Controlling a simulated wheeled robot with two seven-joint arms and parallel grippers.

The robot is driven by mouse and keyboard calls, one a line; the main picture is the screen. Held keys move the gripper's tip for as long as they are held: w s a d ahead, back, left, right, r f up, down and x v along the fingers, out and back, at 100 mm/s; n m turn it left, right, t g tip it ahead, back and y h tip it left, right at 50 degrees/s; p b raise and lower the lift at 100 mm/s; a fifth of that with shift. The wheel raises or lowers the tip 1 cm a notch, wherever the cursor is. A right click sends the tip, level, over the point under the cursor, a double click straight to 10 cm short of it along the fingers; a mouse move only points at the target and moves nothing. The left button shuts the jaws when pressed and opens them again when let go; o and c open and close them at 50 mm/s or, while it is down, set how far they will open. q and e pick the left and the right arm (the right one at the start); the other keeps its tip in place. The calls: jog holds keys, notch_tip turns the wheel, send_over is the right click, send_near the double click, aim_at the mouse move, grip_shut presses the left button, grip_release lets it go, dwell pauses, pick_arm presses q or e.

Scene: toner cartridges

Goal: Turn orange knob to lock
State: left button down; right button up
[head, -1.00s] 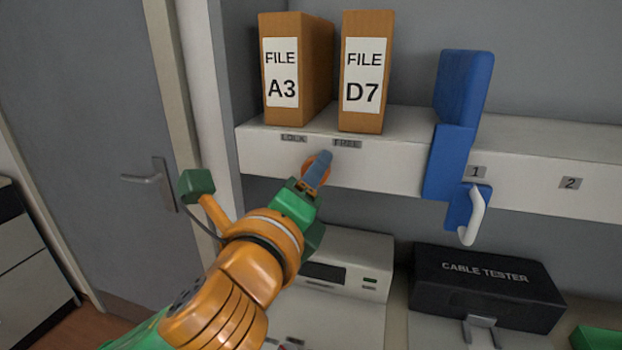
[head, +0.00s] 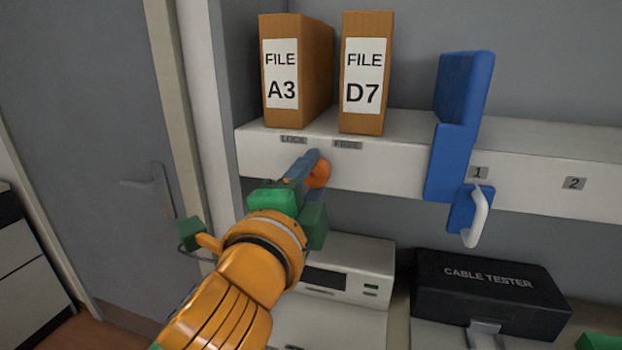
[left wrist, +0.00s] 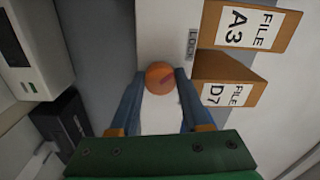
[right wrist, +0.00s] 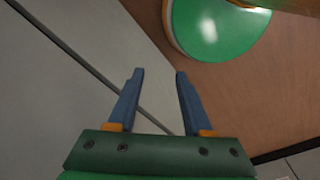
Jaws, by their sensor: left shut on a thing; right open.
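The round orange knob (head: 321,174) is on the white front edge of the shelf, below and between the LOCK label (head: 293,139) and the FREE label (head: 347,145). My left gripper (head: 312,166) is shut on the knob, its blue fingers partly covering it in the head view. In the left wrist view the knob (left wrist: 158,74) sits between the two fingertips, with a dark line mark on its face. The LOCK label (left wrist: 191,45) shows beside it there.
File boxes A3 (head: 312,70) and D7 (head: 376,123) stand on the shelf above the knob. A blue bracket with a white hook (head: 476,218) hangs to the right. Below are a white device (head: 365,262) and a black cable tester case (head: 450,295). A grey door is at left.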

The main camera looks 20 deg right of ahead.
dwell(0.4)
pick_arm(q)
jog(key=shift+c, duration=1.8)
grip_release()
jog(key=b+v, duration=0.2)
jog(key=v, duration=0.5)
jog(key=shift+b, duration=0.4)
